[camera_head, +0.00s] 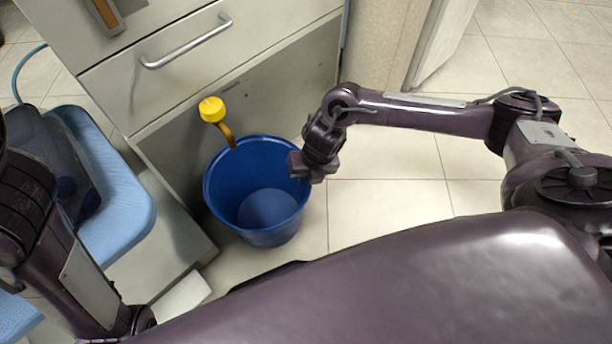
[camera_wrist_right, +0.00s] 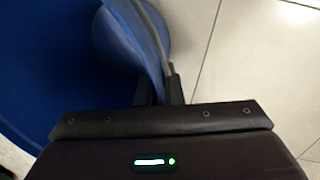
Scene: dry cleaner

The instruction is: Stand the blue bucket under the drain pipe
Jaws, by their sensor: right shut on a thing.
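The blue bucket (camera_head: 257,236) is upright and looks empty, in front of the recess below a grey drawer unit. The drain pipe (camera_head: 226,131) is a short bent brownish tube with a yellow knob (camera_head: 212,109) on top. Its lower end overlaps the bucket's far rim in the head view; I cannot tell how far it reaches over the opening. My right gripper (camera_head: 300,168) is shut on the bucket's right rim. In the right wrist view the rim (camera_wrist_right: 150,45) passes between the fingertips (camera_wrist_right: 160,88). My left arm shows at the left, but its gripper is out of view.
The drawer unit (camera_head: 240,52) with a metal handle (camera_head: 186,46) stands behind the bucket. Tiled floor (camera_head: 385,205) is open to the right. A pale column (camera_head: 385,50) stands behind my right arm.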

